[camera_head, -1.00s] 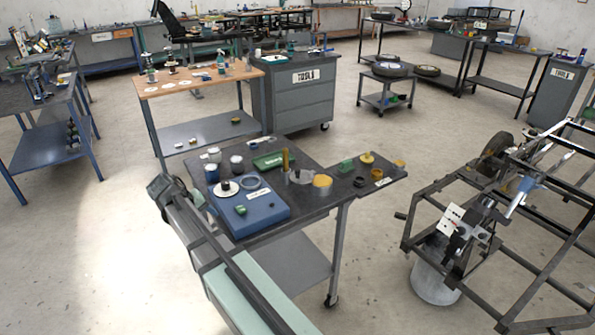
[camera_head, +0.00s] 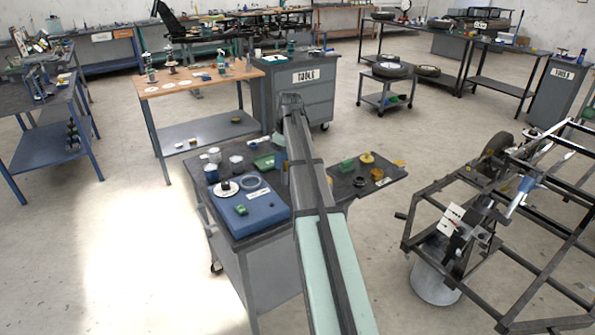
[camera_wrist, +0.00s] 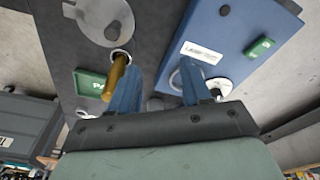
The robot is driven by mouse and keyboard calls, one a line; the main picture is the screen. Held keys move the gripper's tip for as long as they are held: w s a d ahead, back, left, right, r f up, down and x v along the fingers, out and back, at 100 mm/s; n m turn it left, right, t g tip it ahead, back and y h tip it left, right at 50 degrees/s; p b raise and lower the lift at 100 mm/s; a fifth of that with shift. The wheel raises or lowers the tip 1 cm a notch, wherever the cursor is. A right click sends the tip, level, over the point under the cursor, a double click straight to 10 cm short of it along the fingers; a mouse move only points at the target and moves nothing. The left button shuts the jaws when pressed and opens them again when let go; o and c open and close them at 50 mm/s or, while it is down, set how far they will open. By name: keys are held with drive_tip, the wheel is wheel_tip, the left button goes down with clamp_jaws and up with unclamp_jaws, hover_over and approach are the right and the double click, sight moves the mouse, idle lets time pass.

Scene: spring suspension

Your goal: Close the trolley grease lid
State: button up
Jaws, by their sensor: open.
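My gripper (camera_wrist: 158,75) is open, its two blue fingers apart above the trolley top (camera_wrist: 50,30). A mustard-yellow upright handle or cylinder (camera_wrist: 117,72) shows beside the left finger. A flat grey disc (camera_wrist: 105,20), possibly the grease lid, lies beyond it near the top edge of the wrist view. I cannot tell for sure which part is the lid. In the head view my arm covers the middle of the trolley (camera_head: 262,245), hiding the disc, the cylinder and the yellow-topped tin beside them. The fingers appear to touch nothing.
A green block (camera_head: 346,165) and yellow parts (camera_head: 367,157) stand right of my arm. A metal frame (camera_head: 470,235) stands at right.

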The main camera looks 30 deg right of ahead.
drive_tip(key=s+d+r+n+t+y, duration=0.2)
drive_tip(key=d+r+n, duration=0.15)
drive_tip(key=d, duration=0.65)
drive_tip(key=shift+m+y, duration=0.25)
drive_tip(key=shift+y, duration=0.05)
drive_tip(key=x, duration=1.3)
drive_tip(key=shift+s+d, duration=0.15)
drive_tip(key=shift+d, duration=0.05)
clamp_jaws()
